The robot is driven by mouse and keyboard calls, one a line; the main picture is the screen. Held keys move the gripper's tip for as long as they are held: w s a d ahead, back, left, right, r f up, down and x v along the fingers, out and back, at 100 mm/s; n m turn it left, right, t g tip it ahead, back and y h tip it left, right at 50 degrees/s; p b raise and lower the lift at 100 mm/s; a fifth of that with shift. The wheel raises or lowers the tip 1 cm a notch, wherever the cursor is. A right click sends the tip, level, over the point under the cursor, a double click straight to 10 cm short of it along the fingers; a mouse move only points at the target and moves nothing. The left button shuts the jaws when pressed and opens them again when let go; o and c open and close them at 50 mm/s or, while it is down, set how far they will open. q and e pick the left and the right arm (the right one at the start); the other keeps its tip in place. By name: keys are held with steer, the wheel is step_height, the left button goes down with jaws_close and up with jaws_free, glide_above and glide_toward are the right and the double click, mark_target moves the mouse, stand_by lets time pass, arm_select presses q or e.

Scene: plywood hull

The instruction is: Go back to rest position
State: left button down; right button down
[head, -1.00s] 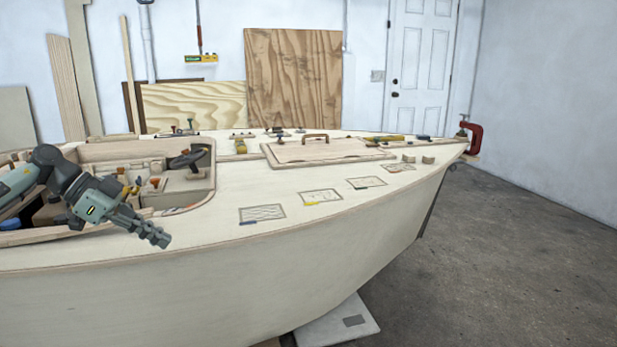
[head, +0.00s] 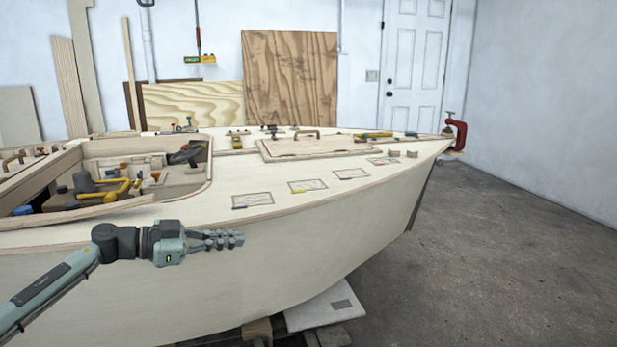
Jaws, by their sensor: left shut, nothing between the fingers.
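My left gripper (head: 226,239) is shut and empty. It points to the right, in front of the pale side of the plywood hull (head: 290,270) and below the deck edge. My left arm reaches up to it from the lower left corner. My right gripper is not in view.
The open cockpit (head: 122,165) at the left holds a dark wheel (head: 185,153), a yellow clamp-like part (head: 118,190) and several small items. A hatch panel (head: 310,148) with a handle lies on the deck. A red clamp (head: 458,132) grips the bow. Grey floor (head: 510,250) at the right is clear.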

arm_select(q)
step_height(320, 180, down, 5)
steer(key=w+d+n+t, duration=0.1)
steer(key=d+n+t, duration=0.1)
steer(key=n+t, duration=0.3)
steer(key=s+a+f+n+y, duration=0.3)
steer(key=s+a+f+y, duration=0.15)
steer(key=f, duration=0.45)
steer(key=s+a+f+n+y, duration=0.3)
steer(key=f+y, duration=0.2)
steer(key=f, duration=0.4)
steer(key=s+a+f+n+y, duration=0.3)
steer(key=s+a+f+y, duration=0.1)
steer(key=f, duration=0.4)
steer(key=s+f+g, duration=0.3)
steer(key=s+f, duration=0.3)
steer(key=s, duration=0.4)
steer(key=s+f+g+y, duration=0.1)
steer(key=s+f+g, duration=0.2)
steer(key=s+f, duration=0.3)
steer(key=s+a+f+g, duration=0.1)
steer(key=s+f+g, duration=0.2)
steer(key=s, duration=1.1)
step_height(320, 180, down, 3)
steer(key=shift+s+r, duration=0.1)
steer(key=shift+s, duration=0.05)
steer(key=shift+a+y, duration=0.2)
steer(key=shift+y, duration=0.05)
